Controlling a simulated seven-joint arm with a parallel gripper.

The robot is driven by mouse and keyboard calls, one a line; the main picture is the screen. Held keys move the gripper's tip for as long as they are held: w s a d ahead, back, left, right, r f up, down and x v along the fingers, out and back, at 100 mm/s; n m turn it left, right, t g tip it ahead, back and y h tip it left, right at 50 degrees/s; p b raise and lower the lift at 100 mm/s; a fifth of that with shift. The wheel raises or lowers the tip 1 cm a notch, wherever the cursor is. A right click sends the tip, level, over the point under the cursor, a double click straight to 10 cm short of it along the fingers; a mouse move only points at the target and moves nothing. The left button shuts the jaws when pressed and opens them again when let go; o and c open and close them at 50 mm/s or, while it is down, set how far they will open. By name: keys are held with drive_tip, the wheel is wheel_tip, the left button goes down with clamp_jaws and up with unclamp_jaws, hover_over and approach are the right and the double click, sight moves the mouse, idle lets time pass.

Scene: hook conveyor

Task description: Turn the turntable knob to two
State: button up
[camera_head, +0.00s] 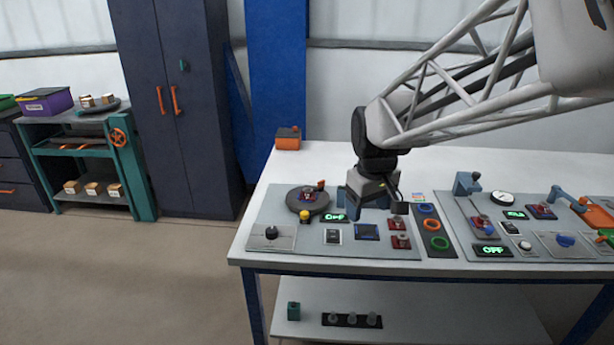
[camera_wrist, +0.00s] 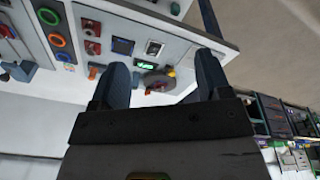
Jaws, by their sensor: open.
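The round dark turntable (camera_head: 307,198) sits on the left control panel, with small red and orange parts on top and a yellow piece at its front edge. A black knob (camera_head: 271,231) is on a light plate at the panel's front left corner; its setting is too small to read. My gripper (camera_head: 371,207) is open and empty, above the panel to the right of the turntable and knob.
A green display (camera_head: 335,217) by the turntable seems to read OFF. A blue button (camera_head: 366,232), red switches (camera_head: 400,241) and a strip of coloured rings (camera_head: 435,238) lie right of the knob. Another panel (camera_head: 480,213) with levers stands farther right. The table behind is mostly clear.

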drive_tip(key=w+a+f+n+g, duration=0.1)
drive_tip(key=w+a+f+n, duration=0.1)
drive_tip(key=w+a+f, duration=0.35)
drive_tip(key=w+a+f+n, duration=0.2)
drive_tip(key=w+a, duration=0.5)
drive_tip(key=w, duration=0.2)
drive_tip(key=n, duration=0.5)
hover_over(271, 230)
drive_tip(key=shift+g, duration=0.3)
drive_tip(key=f, duration=1.2)
drive_tip(key=shift+d+f, duration=0.2)
drive_tip(key=shift+f, duration=0.15)
drive_tip(key=shift+a+f, duration=0.2)
drive_tip(key=shift+f, duration=0.15)
drive_tip(key=shift+f, duration=3.75)
drive_tip(key=shift+c, duration=0.3)
drive_tip(key=c, duration=0.9)
drive_tip(key=shift+o, duration=0.2)
